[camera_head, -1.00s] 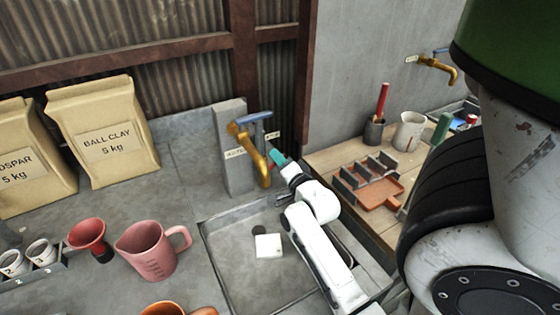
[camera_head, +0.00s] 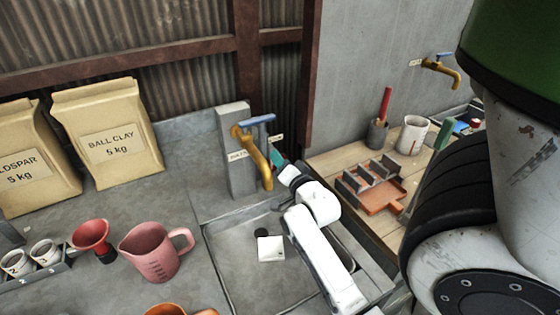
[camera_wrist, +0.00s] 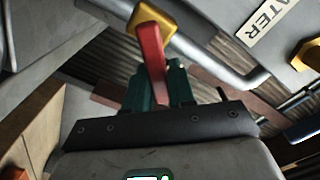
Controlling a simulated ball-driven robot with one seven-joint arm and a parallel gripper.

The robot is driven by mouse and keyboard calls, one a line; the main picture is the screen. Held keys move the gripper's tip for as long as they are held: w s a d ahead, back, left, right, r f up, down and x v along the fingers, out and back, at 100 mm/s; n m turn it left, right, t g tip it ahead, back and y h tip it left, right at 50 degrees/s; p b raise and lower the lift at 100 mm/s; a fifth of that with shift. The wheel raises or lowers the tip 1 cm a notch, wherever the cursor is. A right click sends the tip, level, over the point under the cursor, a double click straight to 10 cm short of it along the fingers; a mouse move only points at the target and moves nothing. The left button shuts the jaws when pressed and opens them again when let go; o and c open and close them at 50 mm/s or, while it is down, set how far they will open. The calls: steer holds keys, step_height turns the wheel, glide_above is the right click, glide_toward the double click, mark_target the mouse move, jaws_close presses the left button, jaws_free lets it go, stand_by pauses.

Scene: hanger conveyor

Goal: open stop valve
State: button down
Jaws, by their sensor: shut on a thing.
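The stop valve's red lever (camera_wrist: 150,52) shows in the wrist view, joined to a yellow valve body (camera_wrist: 152,20) on a grey pipe (camera_wrist: 205,53). My gripper (camera_wrist: 160,84) is shut on the red lever, with its green fingers on either side of it. In the head view my gripper (camera_head: 277,158) is just right of the brass tap's spout, near the concrete post. The red lever is hidden from the head view.
The brass tap (camera_head: 257,160) with a blue handle (camera_head: 256,119) is on the concrete post (camera_head: 233,120), close to my gripper. A sink (camera_head: 225,275) lies below. A wooden bench (camera_head: 330,163) with a brown tray (camera_head: 383,199) stands right. A pink jug (camera_head: 150,254) stands left.

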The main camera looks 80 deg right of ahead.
steer(key=c, duration=1)
jaws_free()
steer(key=shift+c, duration=0.2)
steer(key=b+v, duration=0.2)
steer(key=v, duration=0.8)
steer(key=shift+s+a, duration=0.2)
steer(key=shift+a, duration=0.15)
